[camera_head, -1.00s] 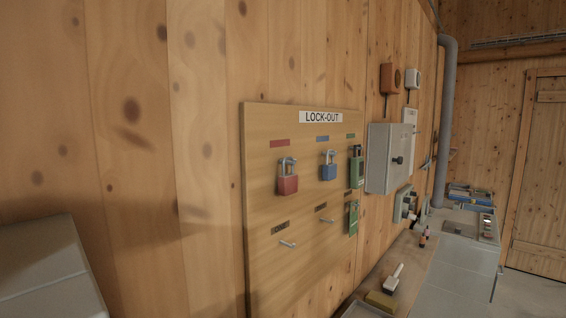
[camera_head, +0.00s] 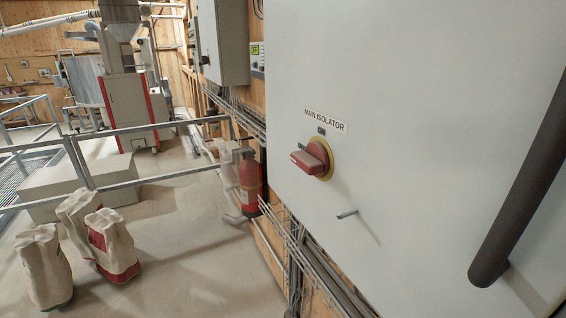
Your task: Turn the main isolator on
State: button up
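The main isolator (camera_head: 312,159) is a red rotary handle on a yellow round plate. It sits on the front of a large pale grey cabinet (camera_head: 440,120), under a label reading "MAIN ISOLATOR" (camera_head: 325,121). A small dark mark or window shows just above the handle. The handle's grip points out toward the lower left; I cannot tell its switch position. A small metal peg (camera_head: 347,214) sticks out of the cabinet below the isolator. My gripper is not in view.
A thick dark bar handle (camera_head: 520,185) stands out from the cabinet at right. A red fire extinguisher (camera_head: 250,180) is on the wall left of it. Grey railings (camera_head: 150,128) and feed sacks (camera_head: 105,245) stand at left. Open floor (camera_head: 190,240) lies between sacks and wall.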

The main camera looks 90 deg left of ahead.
aim_at(314, 161)
jog(key=u, duration=4.35)
jog(key=k, duration=0.55)
jog(key=z, duration=1.05)
jog(key=i, duration=0.5)
jog(key=u, duration=0.05)
jog(key=k, duration=0.55)
jog(key=u, duration=0.9)
jog(key=i, duration=0.65)
jog(key=u, duration=0.45)
